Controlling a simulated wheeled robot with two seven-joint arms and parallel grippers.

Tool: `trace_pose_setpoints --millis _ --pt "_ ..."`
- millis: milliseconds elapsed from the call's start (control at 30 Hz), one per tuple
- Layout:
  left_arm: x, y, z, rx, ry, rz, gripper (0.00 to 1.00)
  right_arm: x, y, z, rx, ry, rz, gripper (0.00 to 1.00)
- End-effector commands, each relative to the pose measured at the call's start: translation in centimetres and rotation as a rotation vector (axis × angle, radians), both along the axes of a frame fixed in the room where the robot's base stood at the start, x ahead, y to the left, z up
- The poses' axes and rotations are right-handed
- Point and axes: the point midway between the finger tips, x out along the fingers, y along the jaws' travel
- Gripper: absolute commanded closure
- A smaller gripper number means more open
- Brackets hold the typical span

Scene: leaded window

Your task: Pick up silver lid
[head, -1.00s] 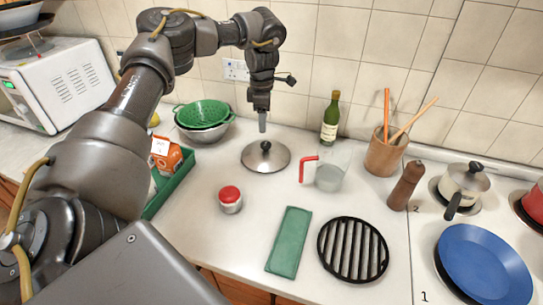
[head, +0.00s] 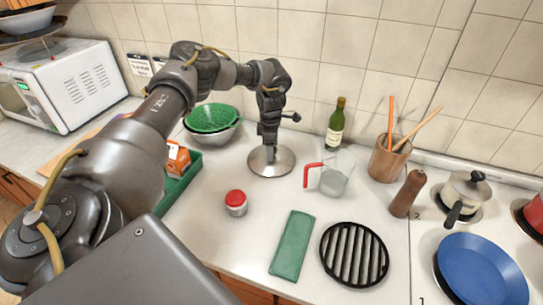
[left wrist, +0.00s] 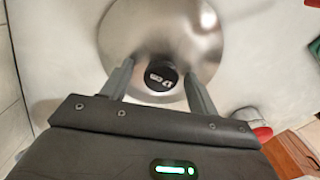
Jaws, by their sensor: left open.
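The silver lid (head: 284,163) lies flat on the white counter, in front of the tiled wall. In the left wrist view the lid (left wrist: 190,25) is a round shiny disc with a black knob (left wrist: 160,76). My left gripper (head: 270,157) points down over the lid. In the left wrist view the left gripper (left wrist: 158,80) is open, with one finger on each side of the knob, apart from it. In the head view the gripper hides the knob. My right gripper is in neither view.
A measuring jug (head: 334,178) with a red handle stands close right of the lid. A green colander (head: 211,117) in a metal bowl is behind left. A red-capped jar (head: 236,203) stands in front. A green bottle (head: 335,127) stands behind right. Bare counter lies between lid and jar.

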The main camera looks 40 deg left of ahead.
Motion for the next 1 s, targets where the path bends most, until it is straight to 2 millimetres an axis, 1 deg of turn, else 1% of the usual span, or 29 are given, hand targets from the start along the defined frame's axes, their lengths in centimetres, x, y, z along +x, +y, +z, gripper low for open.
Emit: trace_pose_setpoints --millis 200,233,667,933,1000 --pt "0.03 0.0 -0.14 0.0 -0.001 0.0 0.4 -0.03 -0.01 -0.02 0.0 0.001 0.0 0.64" --pt "0.02 -0.01 -0.14 0.0 -0.001 0.0 0.43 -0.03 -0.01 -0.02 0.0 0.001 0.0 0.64" --pt "0.03 0.0 -0.09 -0.001 -0.001 0.0 0.99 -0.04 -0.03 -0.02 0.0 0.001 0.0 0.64" --pt "0.06 -0.01 -0.01 -0.001 -0.002 0.0 1.0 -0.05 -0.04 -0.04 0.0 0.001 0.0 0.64" --pt "0.1 0.0 0.28 -0.001 -0.003 0.0 1.0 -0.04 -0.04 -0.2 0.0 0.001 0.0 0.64"
